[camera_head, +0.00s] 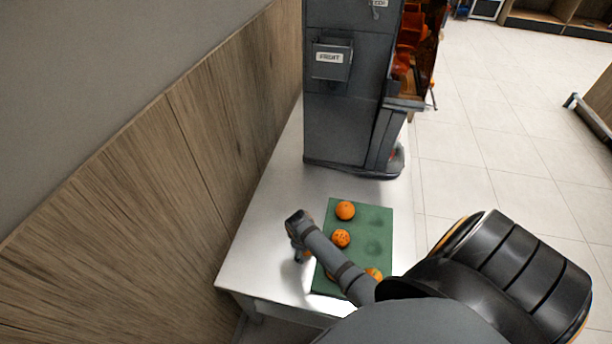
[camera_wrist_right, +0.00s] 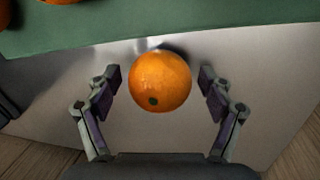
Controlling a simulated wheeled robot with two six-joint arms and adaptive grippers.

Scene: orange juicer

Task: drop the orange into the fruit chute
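The orange (camera_wrist_right: 160,82) sits between the fingers of my right gripper (camera_wrist_right: 159,73) in the right wrist view. The fingers are open, with a visible gap on each side of it. In the head view my right gripper (camera_head: 298,252) is low over the white table, left of the green tray, and its fingers are mostly hidden. The fruit chute (camera_head: 332,62), a dark box labelled FRUIT, is on the front of the tall grey juicer (camera_head: 340,130). My left gripper is not in view.
The green tray (camera_head: 378,214) holds several oranges, including one at its back left (camera_head: 345,210), and has empty dimples. My right arm crosses the tray. The white table (camera_head: 262,245) is clear left of the tray; a wood-panelled wall (camera_head: 190,150) runs along that side.

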